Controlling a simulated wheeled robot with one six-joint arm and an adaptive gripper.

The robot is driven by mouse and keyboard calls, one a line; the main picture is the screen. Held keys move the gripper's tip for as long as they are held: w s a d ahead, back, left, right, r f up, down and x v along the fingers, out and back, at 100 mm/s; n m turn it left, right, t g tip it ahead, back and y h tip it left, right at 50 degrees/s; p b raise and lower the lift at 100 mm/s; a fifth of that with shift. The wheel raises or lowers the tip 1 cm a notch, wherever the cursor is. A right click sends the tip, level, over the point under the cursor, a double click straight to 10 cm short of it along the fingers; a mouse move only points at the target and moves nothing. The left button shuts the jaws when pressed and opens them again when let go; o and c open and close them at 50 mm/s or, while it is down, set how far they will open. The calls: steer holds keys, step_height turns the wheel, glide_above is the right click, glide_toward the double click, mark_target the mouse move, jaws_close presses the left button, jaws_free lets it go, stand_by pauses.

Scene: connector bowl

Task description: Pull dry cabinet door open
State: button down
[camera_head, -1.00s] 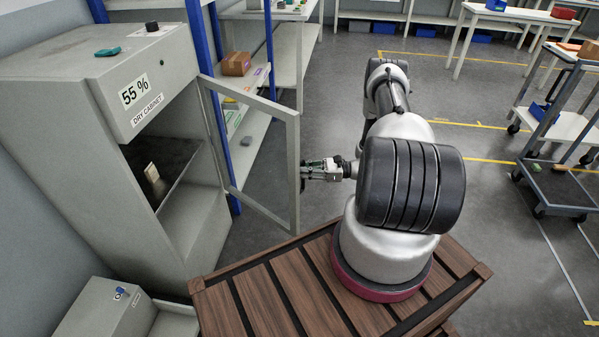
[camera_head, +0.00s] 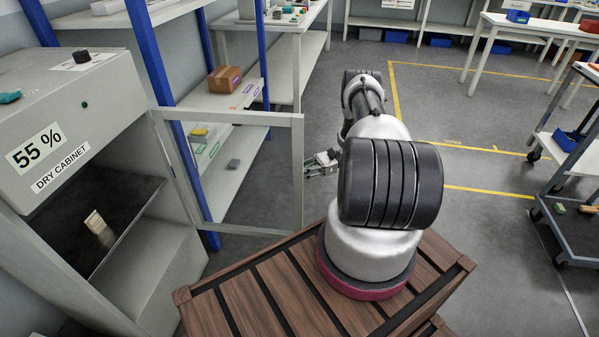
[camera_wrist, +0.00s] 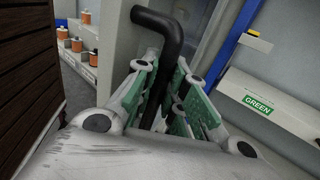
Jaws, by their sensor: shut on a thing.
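The grey dry cabinet (camera_head: 60,130) stands at the left in the head view, with a "55 %" sign and a "DRY CABINET" label. Its framed see-through door (camera_head: 298,200) stands swung out to the right, wide open. My gripper (camera_head: 310,166) is at the free edge of the door. In the wrist view my gripper (camera_wrist: 165,85) has its green-padded fingers shut around the black bent door handle (camera_wrist: 165,30). The handle is hidden behind the door edge and gripper in the head view. A small cream item (camera_head: 96,222) is on the cabinet's dark shelf.
A blue-posted rack (camera_head: 155,60) with a cardboard box (camera_head: 224,79) stands behind the door. A grey cart (camera_head: 575,190) is at the right. Open floor with yellow lines lies between. Orange-and-white containers (camera_wrist: 78,45) show in the wrist view.

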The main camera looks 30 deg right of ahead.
steer(key=shift+w, duration=0.25)
steer(key=c, duration=1.5)
jaws_free()
steer(key=shift+o, duration=0.2)
steer(key=s+d, duration=0.1)
steer(key=d, duration=1.1)
steer(key=shift+s, duration=0.35)
